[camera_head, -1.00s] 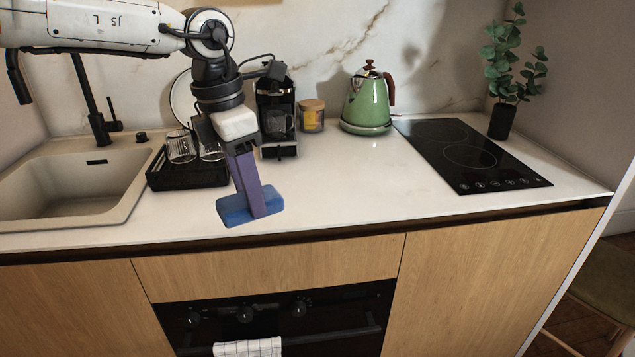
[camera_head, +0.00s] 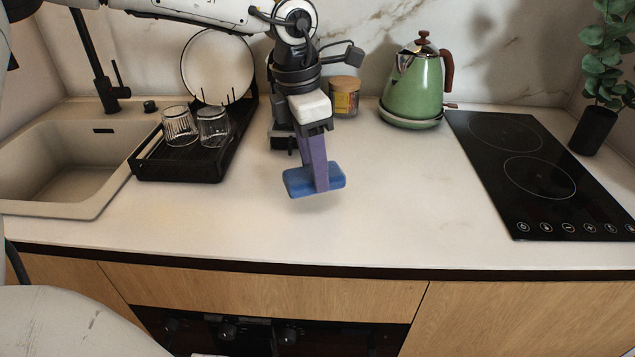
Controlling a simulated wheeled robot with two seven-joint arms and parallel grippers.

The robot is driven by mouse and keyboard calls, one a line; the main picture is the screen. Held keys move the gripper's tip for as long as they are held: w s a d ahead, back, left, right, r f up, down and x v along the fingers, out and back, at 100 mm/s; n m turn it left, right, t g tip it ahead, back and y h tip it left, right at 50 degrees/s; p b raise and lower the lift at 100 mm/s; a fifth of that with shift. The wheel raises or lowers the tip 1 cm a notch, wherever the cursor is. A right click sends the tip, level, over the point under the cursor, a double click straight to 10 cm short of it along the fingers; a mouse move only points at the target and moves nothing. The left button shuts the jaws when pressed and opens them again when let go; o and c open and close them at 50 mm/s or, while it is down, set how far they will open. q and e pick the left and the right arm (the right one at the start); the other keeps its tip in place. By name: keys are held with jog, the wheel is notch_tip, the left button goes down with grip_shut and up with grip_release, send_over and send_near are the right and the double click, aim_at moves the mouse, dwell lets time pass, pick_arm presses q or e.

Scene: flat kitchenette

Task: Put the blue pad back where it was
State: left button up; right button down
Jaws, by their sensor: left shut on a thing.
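The blue pad (camera_head: 298,182) is a flat blue block in the middle of the head view, over the white counter. My left gripper (camera_head: 319,178) comes down from above with its purple fingers on the pad and is shut on it. The near finger covers part of the pad. A faint shadow shows on the counter below the pad, and I cannot tell how large the gap is. My right gripper is not in view.
A black dish rack (camera_head: 178,164) with two glasses and a plate stands left, beside the sink (camera_head: 60,160). A jar (camera_head: 345,95), a green kettle (camera_head: 414,90) and a black cooktop (camera_head: 540,175) are behind and right. The counter (camera_head: 400,200) between rack and cooktop is clear.

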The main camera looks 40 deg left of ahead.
aim_at(305, 174)
pick_arm(q)
jog(key=shift+f, duration=2.4)
jog(key=o, duration=0.9)
jog(key=shift+o, duration=0.2)
jog(key=r, duration=0.8)
jog(key=s+a+r, duration=0.1)
jog(key=r, duration=0.3)
jog(key=shift+s, duration=0.1)
